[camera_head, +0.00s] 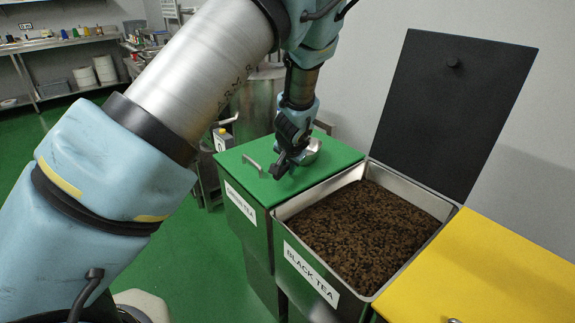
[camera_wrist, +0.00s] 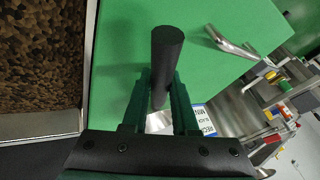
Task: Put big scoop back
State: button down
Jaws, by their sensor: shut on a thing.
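The big scoop shows as a metal bowl (camera_head: 312,150) beside my gripper (camera_head: 282,168) in the head view. In the wrist view, its thick black handle (camera_wrist: 168,45) lies between the two fingers of my gripper (camera_wrist: 160,85), which is shut on it. A bit of the scoop's metal (camera_wrist: 158,122) shows below the handle, and the rest is hidden by the gripper. The scoop is over the closed green lid (camera_head: 330,160) of the left tea bin; I cannot tell whether it touches the lid.
The black tea bin (camera_head: 315,272) stands open, full of dark tea (camera_head: 370,225), with its black lid (camera_head: 450,110) raised behind. A yellow lid (camera_head: 480,275) is at the right. A metal lid handle (camera_head: 253,163) sticks up from the green lid. Metal drums stand behind.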

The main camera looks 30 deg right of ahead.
jog(key=shift+f, duration=0.1)
jog(key=c, duration=0.7)
grip_release()
jog(key=b+v, duration=0.2)
jog(key=v, duration=1)
jog(key=shift+a, duration=0.1)
